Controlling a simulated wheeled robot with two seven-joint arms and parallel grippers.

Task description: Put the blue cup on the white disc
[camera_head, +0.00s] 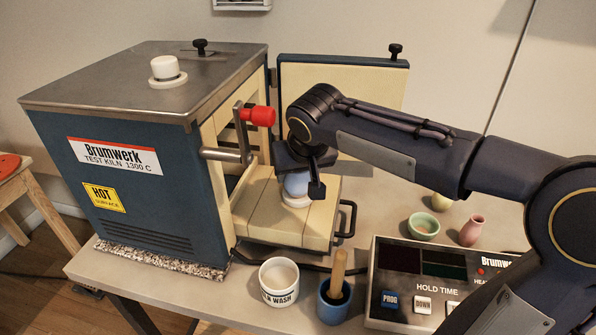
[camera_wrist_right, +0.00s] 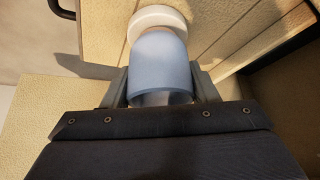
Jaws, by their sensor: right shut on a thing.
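The light blue cup (camera_head: 295,184) is between the fingers of my right gripper (camera_head: 300,178), which is shut on it. In the right wrist view the cup (camera_wrist_right: 160,62) fills the gap between the two fingers. The white disc (camera_head: 296,202) lies on the cream brick floor at the kiln's open front. It also shows in the wrist view, just beyond the cup (camera_wrist_right: 155,17). The cup is directly over the disc and hides part of it. I cannot tell whether they touch. My left gripper is not in view.
The blue kiln (camera_head: 125,170) stands left, its door (camera_head: 350,80) open behind my right arm. A red-knobbed lever (camera_head: 257,116) is close left of the gripper. In front are a white wash pot (camera_head: 279,284), a blue pot with a wooden handle (camera_head: 333,302) and a control box (camera_head: 420,285).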

